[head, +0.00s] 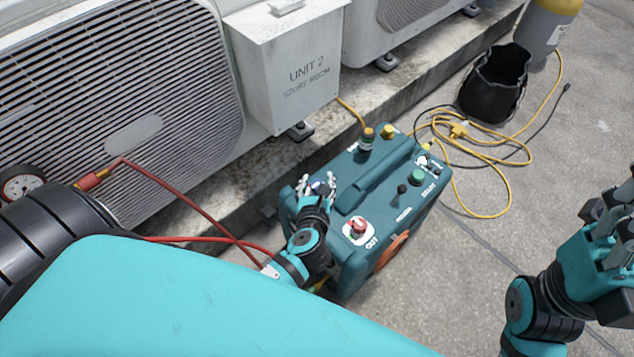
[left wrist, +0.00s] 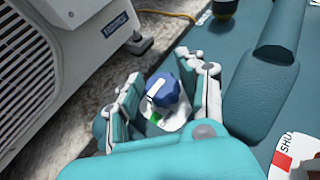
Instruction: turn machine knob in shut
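The teal machine (head: 345,270) stands on the roof. Its blue knob (left wrist: 163,89) is at its near left top corner, with a white pointer stripe and a white plate with a green patch (left wrist: 154,117). My left gripper (head: 318,186) is over this knob, its fingers on either side; narrow gaps seem to show in the left wrist view (left wrist: 168,88), so it looks open around it. In the head view the fingers mostly hide the knob. The red OUT knob (head: 357,227) is on the near right corner. My right gripper (head: 609,212) is empty and open at the right edge.
A grey UNIT 2 box (head: 287,75) and condenser (head: 120,85) stand behind and left. A red hose (head: 190,203) runs by the machine's left side. A black bucket (head: 494,85) and yellow cable (head: 480,170) lie to the right. The machine's handle (head: 375,180) rises beside the knob.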

